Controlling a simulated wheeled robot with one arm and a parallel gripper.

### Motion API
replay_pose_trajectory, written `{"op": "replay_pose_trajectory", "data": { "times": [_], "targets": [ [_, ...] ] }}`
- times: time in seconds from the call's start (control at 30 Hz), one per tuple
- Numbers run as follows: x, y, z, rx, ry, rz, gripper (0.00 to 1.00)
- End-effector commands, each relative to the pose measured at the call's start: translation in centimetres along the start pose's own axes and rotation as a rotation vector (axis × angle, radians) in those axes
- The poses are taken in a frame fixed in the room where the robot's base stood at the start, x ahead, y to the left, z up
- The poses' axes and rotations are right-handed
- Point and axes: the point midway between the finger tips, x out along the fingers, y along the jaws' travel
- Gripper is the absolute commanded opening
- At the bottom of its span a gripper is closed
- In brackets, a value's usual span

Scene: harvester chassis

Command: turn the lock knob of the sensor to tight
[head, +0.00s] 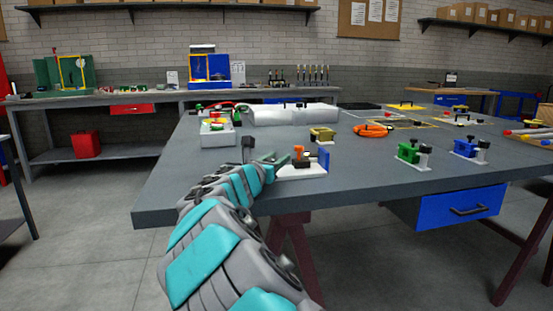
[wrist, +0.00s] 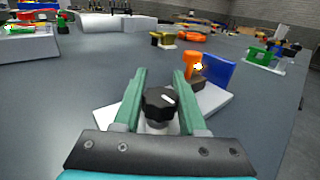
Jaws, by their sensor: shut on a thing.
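The sensor is a white base plate (wrist: 213,104) on the grey table, with an orange part (wrist: 193,64) and a blue upright plate (wrist: 218,70) on it. It also shows in the head view, where its orange part (head: 298,150) stands beside the blue plate (head: 323,158). The lock knob (wrist: 159,102) is black with a white mark, on a light collar at the near side of the base. My gripper (wrist: 159,98) has its green fingers on either side of the knob, shut on it. In the head view my gripper (head: 272,160) reaches the sensor from the left, and the knob is hard to make out.
A yellow block (head: 322,134) stands behind the sensor, and an orange coil (head: 372,130) lies farther back. Green (head: 408,152) and blue (head: 465,147) fixtures stand to the right. A grey tray (head: 218,135) is at the back left. Bare tabletop lies around the sensor.

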Motion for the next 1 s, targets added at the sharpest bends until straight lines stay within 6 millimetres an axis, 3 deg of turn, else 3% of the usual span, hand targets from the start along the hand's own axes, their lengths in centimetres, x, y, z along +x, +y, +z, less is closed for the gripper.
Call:
{"op": "replay_pose_trajectory", "data": {
  "times": [0.27, 0.3, 0.53, 0.83, 1.0],
  "targets": [
    [0.0, 0.0, 0.3, 0.000, -0.004, 0.002, 0.00],
    [0.0, 0.0, 0.3, 0.000, -0.004, 0.002, 0.45],
    [0.0, 0.0, 0.1, 0.000, -0.002, 0.001, 0.71],
    [-0.3, 0.0, 0.1, 0.000, -0.002, 0.002, 0.71],
    [-2.5, 0.0, 0.2, 0.001, -0.004, 0.002, 0.71]
  ]
}}
